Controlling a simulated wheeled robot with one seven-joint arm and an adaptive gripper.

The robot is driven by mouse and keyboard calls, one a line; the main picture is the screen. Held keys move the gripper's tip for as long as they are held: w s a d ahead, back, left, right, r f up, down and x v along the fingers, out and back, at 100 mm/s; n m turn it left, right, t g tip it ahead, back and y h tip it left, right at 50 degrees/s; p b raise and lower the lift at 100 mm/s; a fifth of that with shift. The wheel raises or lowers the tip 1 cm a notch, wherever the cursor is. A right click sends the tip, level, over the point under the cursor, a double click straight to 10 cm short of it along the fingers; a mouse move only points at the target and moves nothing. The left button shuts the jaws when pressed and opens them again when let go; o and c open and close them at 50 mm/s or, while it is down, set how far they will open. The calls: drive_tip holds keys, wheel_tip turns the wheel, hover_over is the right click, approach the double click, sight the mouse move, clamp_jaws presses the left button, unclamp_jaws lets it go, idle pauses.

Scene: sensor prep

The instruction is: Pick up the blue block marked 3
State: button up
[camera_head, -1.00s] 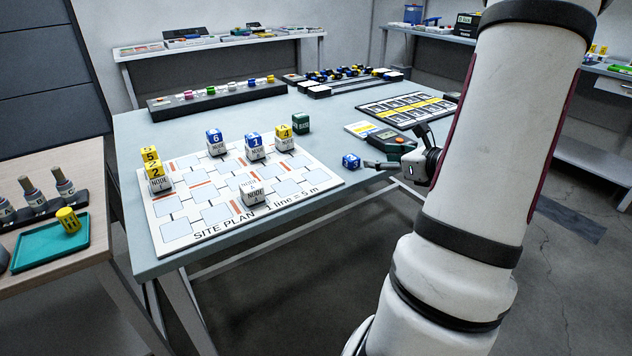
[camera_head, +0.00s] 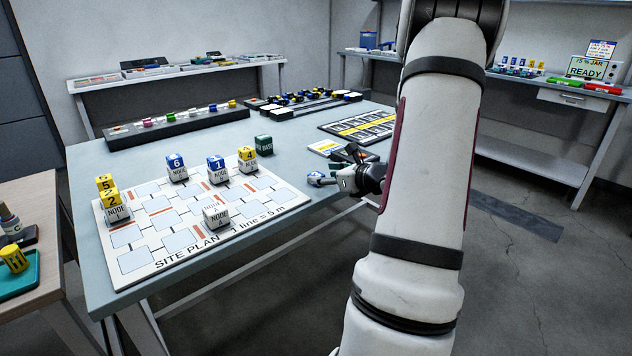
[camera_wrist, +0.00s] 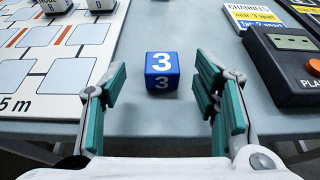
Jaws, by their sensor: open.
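The blue block marked 3 (camera_wrist: 162,66) sits on the grey table in the wrist view, its white 3 showing on the top and near faces. My gripper (camera_wrist: 161,92) is open, with one teal-padded finger to each side of the block's line and the block centred just beyond the fingertips. Nothing is between the fingers. In the head view my gripper (camera_head: 322,178) is low at the table's right edge, and a small part of the blue block (camera_head: 314,176) shows by the fingers, mostly hidden.
A dark device with an orange knob (camera_wrist: 291,62) stands close right of the block. The site plan board (camera_wrist: 55,55) lies to the left, holding numbered yellow and blue blocks on white node cubes. A yellow-and-white card (camera_wrist: 250,18) lies behind right. Table around the block is clear.

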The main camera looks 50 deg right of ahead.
sight(318, 175)
drive_tip(key=x, duration=0.3)
drive_tip(key=shift+w+d+f+b, duration=0.1)
drive_tip(key=shift+d+f+b, duration=0.05)
drive_tip(key=shift+b, duration=0.15)
drive_tip(key=c, duration=1.1)
